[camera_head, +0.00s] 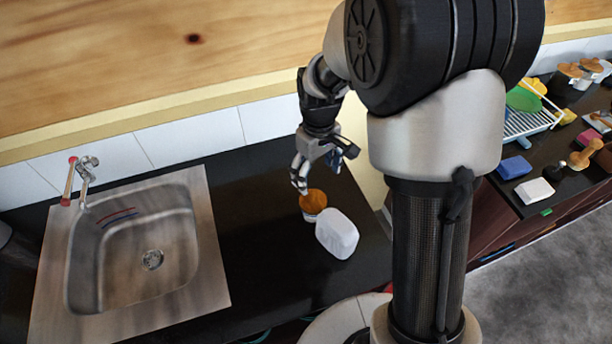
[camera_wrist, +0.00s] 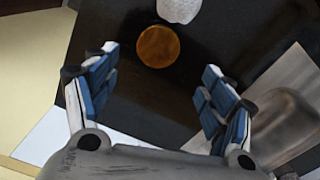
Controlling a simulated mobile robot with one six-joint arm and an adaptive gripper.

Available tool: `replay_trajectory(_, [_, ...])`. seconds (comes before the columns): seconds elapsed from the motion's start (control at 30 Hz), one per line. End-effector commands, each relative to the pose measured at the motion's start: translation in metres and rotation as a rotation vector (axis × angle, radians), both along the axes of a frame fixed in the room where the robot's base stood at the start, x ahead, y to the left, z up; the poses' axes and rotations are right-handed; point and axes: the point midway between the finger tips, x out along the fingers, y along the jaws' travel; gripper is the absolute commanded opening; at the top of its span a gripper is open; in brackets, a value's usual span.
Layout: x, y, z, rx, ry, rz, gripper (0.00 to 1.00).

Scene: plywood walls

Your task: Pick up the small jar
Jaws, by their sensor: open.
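The small jar (camera_head: 313,202) has an orange-brown lid and stands on the black counter, right of the sink. In the wrist view its round lid (camera_wrist: 158,47) shows from above, ahead of the fingertips and roughly between their lines. My gripper (camera_head: 318,172) is open and empty, above and just behind the jar in the head view. In the wrist view the two blue-padded fingers of my gripper (camera_wrist: 152,75) are spread wide and do not appear to touch the jar.
A white rounded container (camera_head: 337,233) stands close beside the jar; it also shows at the top of the wrist view (camera_wrist: 179,9). A metal sink (camera_head: 212,250) lies to the left. White wall tiles (camera_head: 195,137) rise behind. Another counter with many small items is at right.

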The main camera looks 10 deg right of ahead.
Motion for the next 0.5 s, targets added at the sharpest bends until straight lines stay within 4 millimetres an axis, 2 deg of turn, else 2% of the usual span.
replay_trajectory(0.17, [0.001,0.000,-0.023,0.000,0.008,0.005,0.76])
replay_trajectory(0.5, [0.001,0.000,-0.096,0.000,0.008,0.004,0.76])
